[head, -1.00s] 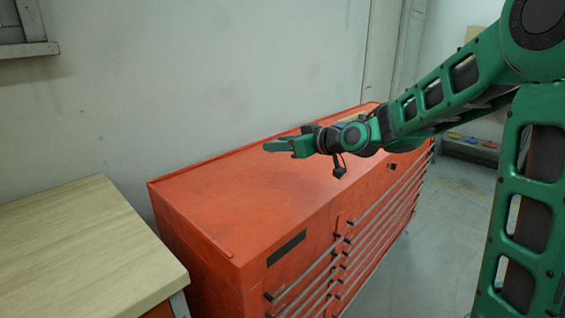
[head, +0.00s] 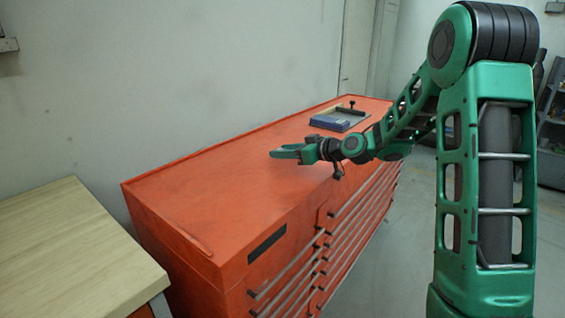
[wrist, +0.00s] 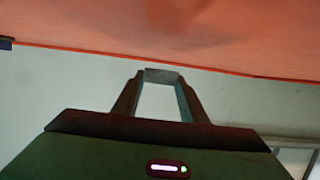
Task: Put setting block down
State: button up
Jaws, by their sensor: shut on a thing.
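My gripper (head: 278,153) reaches out to the left above the orange cabinet top in the head view. In the wrist view its two fingers (wrist: 160,82) close in on a small grey block (wrist: 161,75), which I take as the setting block. It sits between the fingertips. In the head view the block is too small, or too hidden by the fingers, to make out. The orange tool cabinet (head: 215,195) has a wide bare top. I cannot tell the exact gap between the block and the cabinet top.
A blue and grey flat item with a black knob (head: 340,118) lies on the far part of the cabinet top. A light wooden bench (head: 70,245) stands at the left, with a gap before the cabinet. The near cabinet top is clear.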

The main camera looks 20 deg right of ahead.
aim_at(284, 167)
jog(key=shift+f, duration=1.55)
jog(key=o, duration=1.3)
jog(key=shift+s+f, duration=0.1)
jog(key=shift+o, duration=0.2)
